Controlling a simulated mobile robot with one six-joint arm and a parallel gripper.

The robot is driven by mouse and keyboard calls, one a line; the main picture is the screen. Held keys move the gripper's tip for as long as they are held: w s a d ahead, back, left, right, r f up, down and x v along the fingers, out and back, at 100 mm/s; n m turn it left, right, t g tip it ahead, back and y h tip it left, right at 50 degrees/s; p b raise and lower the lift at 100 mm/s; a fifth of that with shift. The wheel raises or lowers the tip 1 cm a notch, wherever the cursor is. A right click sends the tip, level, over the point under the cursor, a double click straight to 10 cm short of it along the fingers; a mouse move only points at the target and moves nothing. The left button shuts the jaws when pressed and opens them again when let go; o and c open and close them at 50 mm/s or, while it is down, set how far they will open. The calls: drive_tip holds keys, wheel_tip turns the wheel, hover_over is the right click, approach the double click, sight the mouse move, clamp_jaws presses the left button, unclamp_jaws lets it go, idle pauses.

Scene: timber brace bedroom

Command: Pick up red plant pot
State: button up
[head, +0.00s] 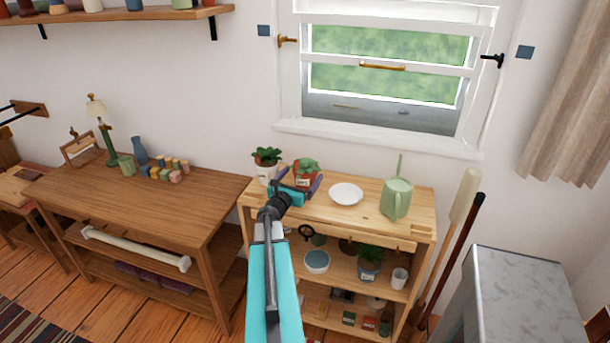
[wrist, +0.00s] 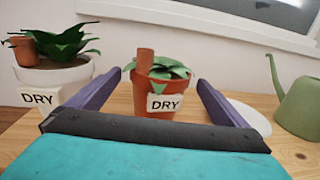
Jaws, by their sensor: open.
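The red plant pot (wrist: 150,108) is terracotta coloured, with a green plant, a small terracotta spike and a white "DRY" label. It stands upright on the wooden shelf top under the window, and its rim also shows in the head view (head: 303,179). My gripper (wrist: 155,88) is open, with its purple fingers on either side of the pot in the wrist view. Gaps show between the fingers and the pot. In the head view my gripper (head: 299,189) partly hides the pot's lower part.
A white pot with a plant (wrist: 50,76), also labelled "DRY", stands close on the left. A white plate (head: 346,194) and a green watering can (head: 397,199) stand to the right on the shelf unit (head: 362,222). The wall and window sill (head: 375,138) are behind.

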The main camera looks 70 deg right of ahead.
sight(306, 168)
drive_tip(key=shift+s+d+p, duration=0.15)
drive_tip(key=shift+d+p, duration=0.7)
drive_tip(key=shift+d, duration=1.15)
drive_tip(key=c, duration=1.8)
drive_tip(key=shift+r, duration=0.25)
